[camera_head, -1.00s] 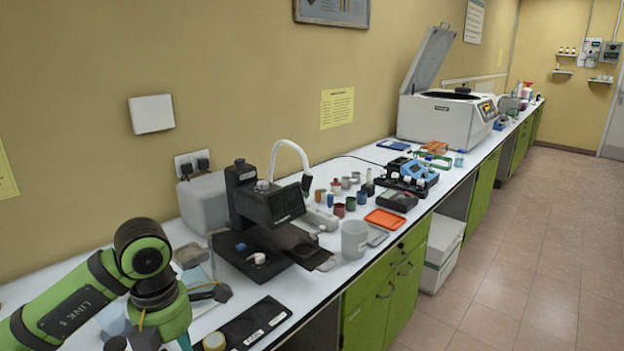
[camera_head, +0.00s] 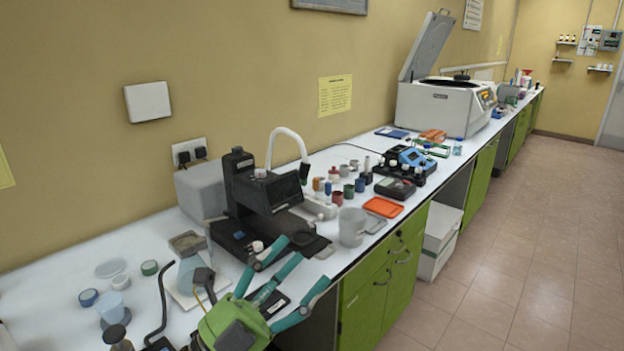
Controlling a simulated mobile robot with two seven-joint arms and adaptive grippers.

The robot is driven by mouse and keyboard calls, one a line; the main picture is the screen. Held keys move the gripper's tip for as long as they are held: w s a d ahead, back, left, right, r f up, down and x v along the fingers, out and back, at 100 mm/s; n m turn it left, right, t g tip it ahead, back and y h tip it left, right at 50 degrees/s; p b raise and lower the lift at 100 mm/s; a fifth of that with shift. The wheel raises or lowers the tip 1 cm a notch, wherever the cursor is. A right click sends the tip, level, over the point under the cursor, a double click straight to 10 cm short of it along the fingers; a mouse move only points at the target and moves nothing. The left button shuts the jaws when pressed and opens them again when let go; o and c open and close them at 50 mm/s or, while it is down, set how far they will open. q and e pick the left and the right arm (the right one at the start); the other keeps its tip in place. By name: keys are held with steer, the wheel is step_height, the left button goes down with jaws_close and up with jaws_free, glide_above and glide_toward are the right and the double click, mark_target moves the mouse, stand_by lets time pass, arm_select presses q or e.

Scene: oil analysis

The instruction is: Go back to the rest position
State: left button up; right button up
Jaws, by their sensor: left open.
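My left gripper (camera_head: 283,274) shows at the bottom centre of the head view. It has a green body and teal fingers. The fingers are spread apart and I see nothing held between them. It is above the front edge of the white bench (camera_head: 50,300), just in front of the black instrument (camera_head: 262,205). My right gripper does not show.
A grey cup (camera_head: 352,227), an orange tray (camera_head: 384,207) and several small coloured jars stand right of the instrument. Small jars and a conical flask (camera_head: 190,272) stand at the left. A centrifuge (camera_head: 440,108) stands farther back. The floor (camera_head: 520,260) at right is clear.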

arm_select(q)
steer(key=w+a+f+n+t+y, duration=0.4)
steer(key=a+f+n+t+y, duration=0.3)
steer(key=n+y, duration=0.6)
steer(key=s+a+f+n+g+y, duration=0.25)
steer(key=a+f+n+g, duration=0.2)
steer(key=f, duration=0.35)
steer(key=s+a+f+n+g+y, duration=0.1)
steer(key=a+f+n+g+y, duration=0.3)
steer(key=f, duration=0.4)
steer(key=s+a+f+n+g, duration=0.1)
steer(key=s+f+n+g, duration=0.2)
steer(key=s+f+g, duration=1.1)
steer(key=s+f+t, duration=0.2)
steer(key=s+f, duration=0.3)
steer(key=f, duration=0.8)
steer(key=s+f+t, duration=0.1)
steer(key=s+f, duration=0.3)
steer(key=f, duration=0.9)
steer(key=s+a+f+g, duration=0.1)
steer(key=s+a+f, duration=0.2)
steer(key=s+f, duration=0.9)
steer(key=s, duration=0.3)
steer(key=shift+a+f+m, duration=0.15)
steer(key=shift+m, duration=0.2)
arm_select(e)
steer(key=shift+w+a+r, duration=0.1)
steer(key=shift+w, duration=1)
